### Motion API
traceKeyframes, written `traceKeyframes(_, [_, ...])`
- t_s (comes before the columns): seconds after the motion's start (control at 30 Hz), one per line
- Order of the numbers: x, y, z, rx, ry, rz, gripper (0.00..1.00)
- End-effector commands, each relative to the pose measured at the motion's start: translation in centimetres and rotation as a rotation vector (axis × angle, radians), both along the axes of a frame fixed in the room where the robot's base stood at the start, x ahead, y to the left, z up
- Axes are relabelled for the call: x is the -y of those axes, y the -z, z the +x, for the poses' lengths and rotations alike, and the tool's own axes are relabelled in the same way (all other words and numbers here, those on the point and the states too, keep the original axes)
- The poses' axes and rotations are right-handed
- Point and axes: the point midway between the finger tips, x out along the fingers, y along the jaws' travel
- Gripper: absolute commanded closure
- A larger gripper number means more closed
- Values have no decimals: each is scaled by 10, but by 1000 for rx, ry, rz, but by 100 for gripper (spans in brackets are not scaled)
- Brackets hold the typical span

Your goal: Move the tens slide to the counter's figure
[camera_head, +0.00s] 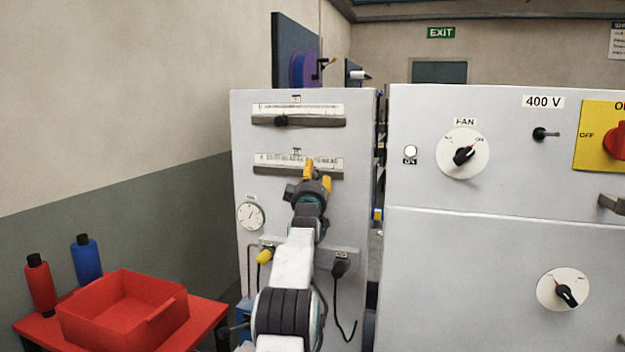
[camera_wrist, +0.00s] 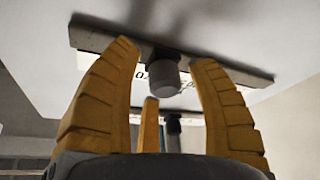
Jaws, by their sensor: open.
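Two slides with scale strips are on the grey panel (camera_head: 340,215) in the head view. The upper slide's dark knob (camera_head: 281,121) sits left of the middle of its track. The lower slide's track (camera_head: 268,170) is partly behind my gripper (camera_head: 318,177), and its knob is hidden there. In the wrist view, my gripper (camera_wrist: 165,85) is open, with a grey knob (camera_wrist: 163,76) between its yellow fingers and visible gaps on both sides. A second knob (camera_wrist: 173,124) shows farther off. The small labels are too small to tell which slide is the tens. I cannot make out a counter figure.
A round gauge (camera_head: 250,216) and a yellow plug (camera_head: 264,256) are on the panel below the slides. A cabinet with a FAN dial (camera_head: 462,154) stands to the right.

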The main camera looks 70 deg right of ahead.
Motion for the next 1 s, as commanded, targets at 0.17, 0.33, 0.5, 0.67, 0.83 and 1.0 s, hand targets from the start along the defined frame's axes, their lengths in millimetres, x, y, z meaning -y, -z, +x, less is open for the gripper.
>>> traceKeyframes(0.17, [-2,1,0,0,-1,1,47])
traceKeyframes(0.33, [-9,3,-2,0,0,1,47])
traceKeyframes(0.5, [-21,6,-5,0,0,1,47])
traceKeyframes(0.67, [-34,11,-8,0,0,1,47])
traceKeyframes(0.83, [-49,16,-12,0,0,1,47])
traceKeyframes(1.0, [-66,21,-17,0,1,1,47])
